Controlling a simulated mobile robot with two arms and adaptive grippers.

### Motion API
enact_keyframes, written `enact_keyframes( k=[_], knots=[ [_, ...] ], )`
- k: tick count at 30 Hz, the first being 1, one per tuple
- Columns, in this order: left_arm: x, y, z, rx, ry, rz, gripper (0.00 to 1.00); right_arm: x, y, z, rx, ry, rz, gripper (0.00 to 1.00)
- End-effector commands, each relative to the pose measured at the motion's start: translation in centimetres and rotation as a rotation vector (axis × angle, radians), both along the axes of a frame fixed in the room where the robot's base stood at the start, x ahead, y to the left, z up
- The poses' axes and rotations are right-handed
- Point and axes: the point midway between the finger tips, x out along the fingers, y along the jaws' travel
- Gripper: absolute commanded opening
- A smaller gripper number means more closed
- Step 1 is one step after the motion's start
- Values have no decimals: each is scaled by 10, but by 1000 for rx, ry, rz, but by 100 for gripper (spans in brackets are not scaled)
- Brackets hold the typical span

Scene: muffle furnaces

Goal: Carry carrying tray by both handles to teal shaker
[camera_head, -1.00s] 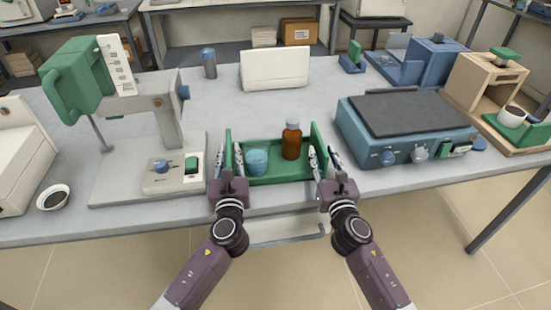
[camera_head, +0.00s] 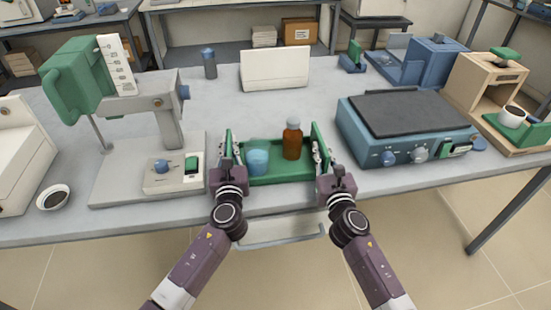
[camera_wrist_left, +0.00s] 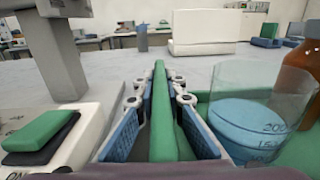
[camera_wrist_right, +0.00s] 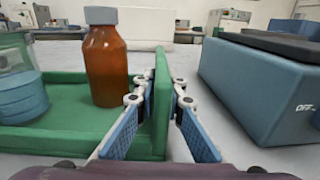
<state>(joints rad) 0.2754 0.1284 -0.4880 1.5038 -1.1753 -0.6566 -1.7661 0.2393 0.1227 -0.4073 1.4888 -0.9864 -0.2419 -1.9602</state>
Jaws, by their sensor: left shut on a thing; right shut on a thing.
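The green carrying tray (camera_head: 292,174) rests on the grey bench near its front edge. It holds a beaker of blue liquid (camera_head: 257,161) and, to its right, an upright amber bottle with a white cap (camera_head: 292,141). My left gripper (camera_head: 228,160) is shut on the tray's left upright handle (camera_wrist_left: 162,115). My right gripper (camera_head: 323,160) is shut on the right handle (camera_wrist_right: 161,105). The teal shaker (camera_head: 405,128), a box with a dark top mat and front knobs, stands just right of the tray. It also shows in the right wrist view (camera_wrist_right: 255,90).
A green and grey stand mixer-like device (camera_head: 165,120) stands left of the tray. A white box (camera_head: 275,68) and a grey-blue bottle (camera_head: 209,64) stand behind. The bench between the tray and the white box is clear. A white dish (camera_head: 53,197) lies far left.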

Motion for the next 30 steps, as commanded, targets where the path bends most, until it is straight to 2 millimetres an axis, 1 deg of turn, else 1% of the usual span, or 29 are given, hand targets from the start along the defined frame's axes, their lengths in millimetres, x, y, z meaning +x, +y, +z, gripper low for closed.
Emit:
enact_keyframes(
  k=[9,17,23,30],
  knots=[
    [0,-2,0,0,0,-4,0,0,0,0,0,0,1,0],
    [0,-2,6,0,-3,-5,0,0,1,6,1,-4,2,0],
    [0,-3,17,0,-4,-6,0,0,1,17,1,-4,2,0],
    [0,-3,38,0,-4,-6,0,0,1,38,1,-4,2,0]
  ],
)
